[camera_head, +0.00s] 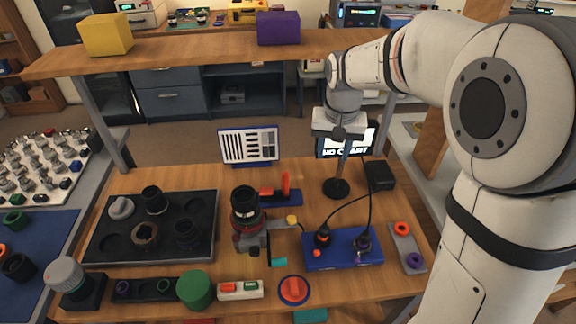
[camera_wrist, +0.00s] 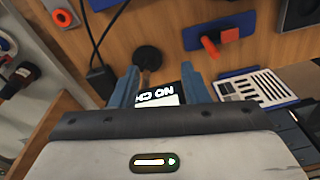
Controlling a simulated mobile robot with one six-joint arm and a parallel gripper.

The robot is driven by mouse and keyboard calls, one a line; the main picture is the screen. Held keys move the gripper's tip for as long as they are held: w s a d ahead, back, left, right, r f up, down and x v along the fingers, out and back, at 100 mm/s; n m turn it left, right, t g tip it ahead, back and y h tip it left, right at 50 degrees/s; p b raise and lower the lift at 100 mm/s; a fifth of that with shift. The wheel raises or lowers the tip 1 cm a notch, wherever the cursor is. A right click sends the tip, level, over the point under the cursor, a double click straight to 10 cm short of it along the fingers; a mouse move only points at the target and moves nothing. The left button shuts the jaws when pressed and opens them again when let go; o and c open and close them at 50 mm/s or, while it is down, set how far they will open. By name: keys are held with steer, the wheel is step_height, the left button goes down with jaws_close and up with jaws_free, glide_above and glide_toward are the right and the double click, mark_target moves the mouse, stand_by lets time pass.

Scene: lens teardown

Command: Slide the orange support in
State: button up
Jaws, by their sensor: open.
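The orange support (camera_head: 286,184) stands upright on a blue base (camera_head: 294,199) near the middle of the table, just right of the black lens (camera_head: 245,203) in its red-collared mount. In the wrist view the orange support (camera_wrist: 209,46) shows on the blue base (camera_wrist: 240,27), off to the right of my fingers. My gripper (camera_head: 340,134) hangs above the back right of the table, in front of the small "NO CHART" screen, well away from the support. In the wrist view its two blue-grey fingers (camera_wrist: 162,86) are apart with nothing held between them.
A black round stand (camera_head: 336,188) rises below my gripper. A blue cable box (camera_head: 343,250) stands front right, with black cables arching above it. A dark parts tray (camera_head: 205,240) fills the left. A striped chart board (camera_head: 249,145) stands behind. A wooden shelf (camera_head: 200,47) spans the back.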

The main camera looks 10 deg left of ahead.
mark_target(285, 175)
steer(key=shift+g, duration=0.6)
steer(key=w+a+f+b, duration=0.1)
steer(key=w+a+f, duration=0.1)
steer(key=a+f, duration=0.2)
steer(key=w+a+f, duration=0.2)
steer(key=a+f, duration=0.2)
steer(key=w+a+f+b, duration=0.1)
steer(key=w+a+f, duration=0.1)
steer(key=a+f, duration=0.2)
steer(key=shift+a+f+b, duration=0.1)
steer(key=shift+f+b, duration=0.15)
steer(key=shift+b, duration=0.05)
steer(key=shift+a+f, duration=0.2)
steer(key=shift+f, duration=0.5)
step_height(285, 175, down, 7)
steer(key=shift+w+r+p, duration=0.1)
steer(key=shift+r+p, duration=0.05)
steer(key=shift+p, duration=0.2)
steer(key=shift+c, duration=0.4)
jaws_close()
